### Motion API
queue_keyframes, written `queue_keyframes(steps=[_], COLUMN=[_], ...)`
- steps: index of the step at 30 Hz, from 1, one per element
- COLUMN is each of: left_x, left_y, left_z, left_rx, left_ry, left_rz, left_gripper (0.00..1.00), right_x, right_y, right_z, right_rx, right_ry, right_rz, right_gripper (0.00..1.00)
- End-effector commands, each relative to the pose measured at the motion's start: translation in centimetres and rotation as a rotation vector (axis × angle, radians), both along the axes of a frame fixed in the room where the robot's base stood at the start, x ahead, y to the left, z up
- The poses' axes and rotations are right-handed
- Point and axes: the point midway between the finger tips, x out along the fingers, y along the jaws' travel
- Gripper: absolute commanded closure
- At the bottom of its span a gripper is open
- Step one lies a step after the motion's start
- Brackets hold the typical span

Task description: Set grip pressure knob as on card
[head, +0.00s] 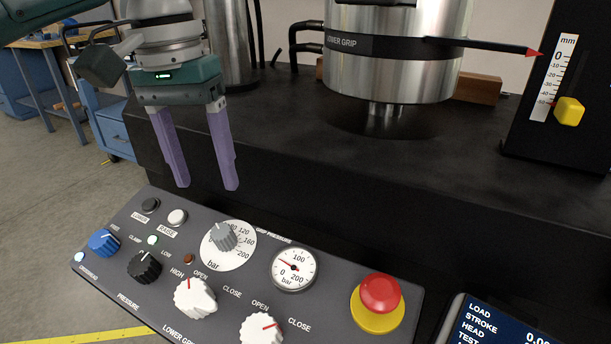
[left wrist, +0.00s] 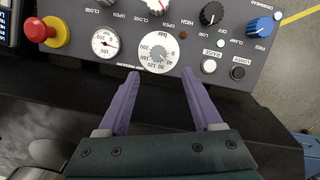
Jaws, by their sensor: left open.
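The grip pressure knob (head: 222,237) is a grey ridged knob on a round white dial (head: 240,259) marked in bar, on the sloped grey control panel (head: 335,310). The knob also shows in the left wrist view (left wrist: 158,53), just beyond the fingertips. Its exact setting is too small to read. My left gripper (head: 207,187) is open and empty, its two purple fingers pointing down above and behind the knob, apart from it. The pressure gauge (head: 293,268) right of the knob has a red needle on the lower part of its scale. No card is in view. My right gripper is not in view.
A red emergency button (head: 380,293) stands at the panel's right. White knobs (head: 195,297), a black knob (head: 144,267) and a blue knob (head: 103,243) surround the dial. The steel lower grip (head: 395,70) stands on the black machine table behind. A screen (head: 500,325) is at lower right.

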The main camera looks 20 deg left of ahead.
Motion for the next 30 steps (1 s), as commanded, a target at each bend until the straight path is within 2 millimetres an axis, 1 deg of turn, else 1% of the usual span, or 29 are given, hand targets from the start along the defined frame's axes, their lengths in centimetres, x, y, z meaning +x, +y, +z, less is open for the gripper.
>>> queue_keyframes(steps=[9,12,15,19,26,30], left_x=[0.0,0.0,0.0,0.1,0.1,0.1], left_y=[-0.5,-0.6,-0.6,-0.7,-0.7,-0.7], left_z=[-6.0,-7.6,-8.5,-9.1,-9.1,-9.1], left_rx=[0.0,0.002,0.002,0.002,0.002,0.002], left_ry=[0.003,0.002,0.0,-0.001,-0.001,-0.001], left_rz=[-0.002,-0.003,-0.003,-0.003,-0.004,-0.004], left_gripper=[0.33,0.33,0.33,0.33,0.33,0.48], right_x=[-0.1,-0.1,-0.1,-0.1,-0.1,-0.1], right_y=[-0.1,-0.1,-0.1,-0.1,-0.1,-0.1], right_z=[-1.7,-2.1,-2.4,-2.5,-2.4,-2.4], right_rx=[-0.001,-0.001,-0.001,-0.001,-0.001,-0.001], right_ry=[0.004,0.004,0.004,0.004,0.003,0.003], right_rz=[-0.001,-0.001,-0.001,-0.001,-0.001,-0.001], right_gripper=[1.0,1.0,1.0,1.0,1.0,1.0])
